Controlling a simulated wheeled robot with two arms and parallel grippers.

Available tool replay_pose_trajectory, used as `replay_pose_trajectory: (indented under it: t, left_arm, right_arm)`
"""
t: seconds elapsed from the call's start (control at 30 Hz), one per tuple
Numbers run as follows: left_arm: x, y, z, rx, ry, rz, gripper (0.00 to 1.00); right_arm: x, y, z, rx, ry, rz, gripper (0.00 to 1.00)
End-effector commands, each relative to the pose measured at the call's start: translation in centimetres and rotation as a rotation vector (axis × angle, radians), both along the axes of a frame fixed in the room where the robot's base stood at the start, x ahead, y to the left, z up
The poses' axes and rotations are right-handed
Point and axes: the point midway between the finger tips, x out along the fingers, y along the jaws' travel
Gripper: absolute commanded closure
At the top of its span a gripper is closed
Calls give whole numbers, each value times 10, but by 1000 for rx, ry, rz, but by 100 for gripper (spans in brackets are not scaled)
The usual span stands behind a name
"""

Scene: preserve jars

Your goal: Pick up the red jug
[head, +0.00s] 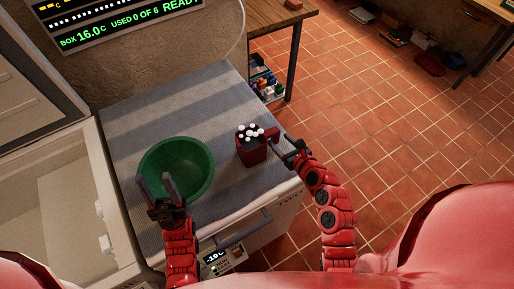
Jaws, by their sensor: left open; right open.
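The red jug (251,153) stands upright on the grey striped cloth, near the right side of the cabinet top. Several white round pieces (248,131) show at its top. Its handle side points right, toward my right gripper. My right gripper (274,140) is open at the jug's right side, close to the handle; whether it touches the handle is too small to tell. My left gripper (157,185) is open and empty, over the left front part of the green bowl (205,162).
The striped cloth (140,100) has free room behind the bowl and jug. An open white chest (75,170) stands at left. A display panel (120,22) hangs on the wall behind. A wooden table (268,14) stands at the back; tiled floor lies right.

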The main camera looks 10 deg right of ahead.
Motion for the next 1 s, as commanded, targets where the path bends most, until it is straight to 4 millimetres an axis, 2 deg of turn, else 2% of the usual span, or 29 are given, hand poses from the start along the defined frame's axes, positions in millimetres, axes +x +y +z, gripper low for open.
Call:
replay_pose_trajectory:
  t: [0.03,0.1,0.23,0.53,0.87,0.9,1.0]
  left_arm:
    - [0,0,-10,0,0,0,50]
    - [0,0,-16,0,0,0,50]
    - [0,0,-22,0,0,0,50]
    - [0,0,-21,0,0,0,50]
    - [0,0,-21,0,0,0,50]
    - [0,0,-21,0,0,0,50]
    - [0,0,-21,0,0,0,50]
  right_arm:
    - [7,5,-9,-5,-1,7,35]
    - [17,8,-14,-5,0,9,35]
    - [31,12,-18,-4,1,4,35]
    - [35,12,-17,-2,2,0,37]
    - [35,12,-17,-2,2,0,96]
    - [35,12,-17,-2,2,0,100]
    - [35,12,-17,-2,2,0,100]
